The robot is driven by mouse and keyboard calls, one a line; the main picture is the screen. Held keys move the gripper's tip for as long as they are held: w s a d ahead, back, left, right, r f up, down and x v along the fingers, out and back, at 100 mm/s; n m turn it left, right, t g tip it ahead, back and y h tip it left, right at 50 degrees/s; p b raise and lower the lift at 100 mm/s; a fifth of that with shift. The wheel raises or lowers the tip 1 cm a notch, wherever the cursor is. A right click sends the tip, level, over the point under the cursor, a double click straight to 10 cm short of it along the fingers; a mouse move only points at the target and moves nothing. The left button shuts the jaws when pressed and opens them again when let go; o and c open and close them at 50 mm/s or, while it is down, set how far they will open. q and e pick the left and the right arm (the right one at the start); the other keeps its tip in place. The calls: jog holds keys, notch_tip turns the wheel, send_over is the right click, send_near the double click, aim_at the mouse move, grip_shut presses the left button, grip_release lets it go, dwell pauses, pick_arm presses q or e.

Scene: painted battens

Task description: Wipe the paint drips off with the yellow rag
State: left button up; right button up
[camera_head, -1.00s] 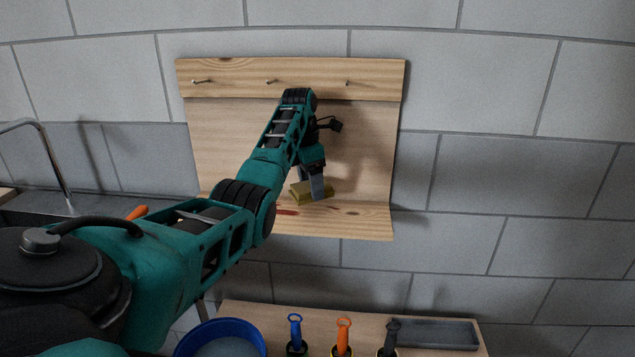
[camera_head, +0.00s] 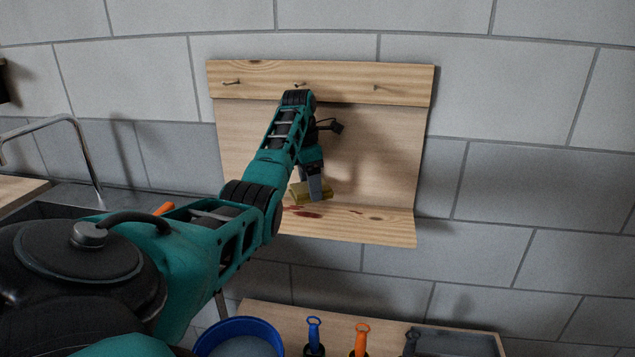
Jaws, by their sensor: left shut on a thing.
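The yellow rag (camera_head: 322,192) is a folded, mustard-coloured pad at the lower part of the wooden board on the wall. My left gripper (camera_head: 315,188) is shut on it from above and partly hides it. The rag is just over the ledge (camera_head: 390,228); I cannot tell whether it touches. Dark red paint marks (camera_head: 306,213) show on the ledge just below the rag. My arm hides the ledge's left end. My right gripper is not in view.
The upper batten (camera_head: 335,80) carries several hooks or pegs. A bench below holds a blue bowl (camera_head: 240,340), a blue-handled tool (camera_head: 314,332), an orange-handled tool (camera_head: 361,338) and a grey tray (camera_head: 455,343). A sink tap (camera_head: 85,150) stands at left.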

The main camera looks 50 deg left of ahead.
pick_arm(q)
jog(key=shift+s+a+r, duration=0.1)
jog(key=shift+s+a, duration=0.65)
jog(key=shift+a, duration=0.25)
jog(key=shift+s+a, duration=0.75)
jog(key=shift+a, duration=0.2)
jog(key=shift+s+a+r, duration=0.15)
jog(key=shift+s+a, duration=0.95)
jog(key=shift+a, duration=0.15)
jog(key=shift+s+a+r, duration=0.1)
jog(key=shift+s+a, duration=0.95)
jog(key=shift+a, duration=0.2)
